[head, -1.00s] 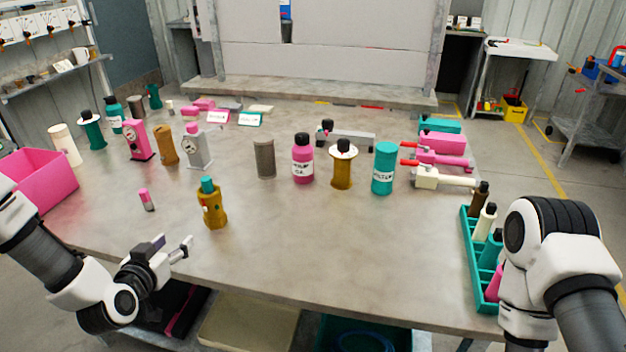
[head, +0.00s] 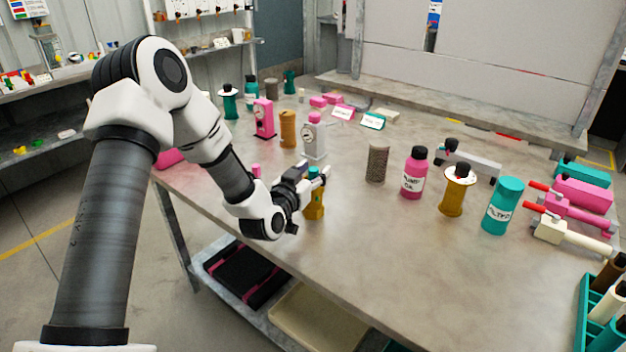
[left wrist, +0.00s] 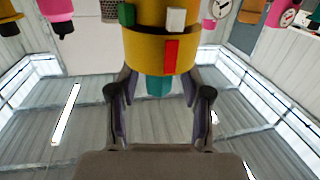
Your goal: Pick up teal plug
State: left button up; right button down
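The teal plug (head: 314,172) sits in the top of an ochre pump body (head: 315,208) on the table, partly hidden by my left gripper in the head view. In the left wrist view, which looks upside down, the plug (left wrist: 159,86) points down from the ochre body (left wrist: 160,52). My left gripper (head: 309,180) is open at the top of the body. In the left wrist view its fingers (left wrist: 159,96) stand on either side of the plug, with a gap on each side. My right gripper is out of view.
A grey gauge unit (head: 314,138) and a brown cylinder (head: 288,128) stand behind the ochre body. A grey mesh cylinder (head: 377,162) and a pink bottle (head: 414,172) stand to its right. The table front right of the body is clear.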

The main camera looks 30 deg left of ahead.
pick_arm(q)
jog(key=shift+d, duration=0.1)
grip_shut()
